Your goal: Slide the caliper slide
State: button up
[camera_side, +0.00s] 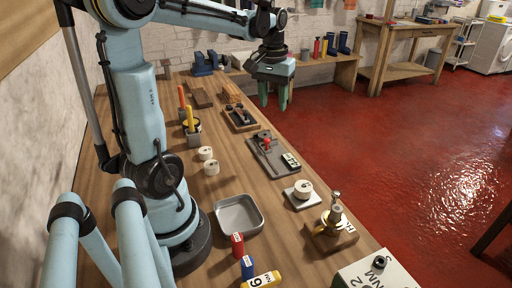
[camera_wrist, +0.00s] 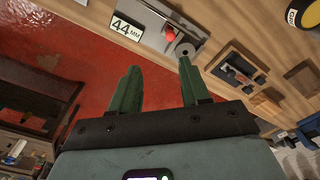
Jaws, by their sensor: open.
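The caliper (camera_side: 268,152) is a grey fixture lying on the wooden bench, with a red knob (camera_side: 267,142) on it. In the wrist view its grey plate (camera_wrist: 153,37) shows at the top, with the red knob (camera_wrist: 170,34) near its right part. A white card reading 44 MM (camera_wrist: 126,27) sits at its left end; the card also shows in the side view (camera_side: 291,160). My gripper (camera_side: 273,103) hangs beyond the caliper near the bench's right edge, fingers pointing down, open and empty. In the wrist view its green fingers (camera_wrist: 158,70) are apart and clear of the knob.
A wooden tray with dark tools (camera_side: 241,118) lies left of my gripper. A grey tray (camera_side: 239,213), white rolls (camera_side: 208,160), a disc on a plate (camera_side: 302,190) and a brass piece on a wooden block (camera_side: 333,225) stand nearer. Red floor (camera_side: 400,140) is open to the right.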

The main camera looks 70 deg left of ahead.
aim_at(267, 139)
jog(key=shift+n+g, duration=0.3)
jog(key=shift+n, duration=0.1)
jog(key=f, duration=0.4)
jog(key=a+f, duration=0.1)
jog(key=f, duration=0.3)
jog(key=a+f, duration=0.1)
jog(key=f, duration=0.3)
jog(key=shift+s+f, duration=0.2)
jog(key=shift+c, duration=0.4)
grip_shut()
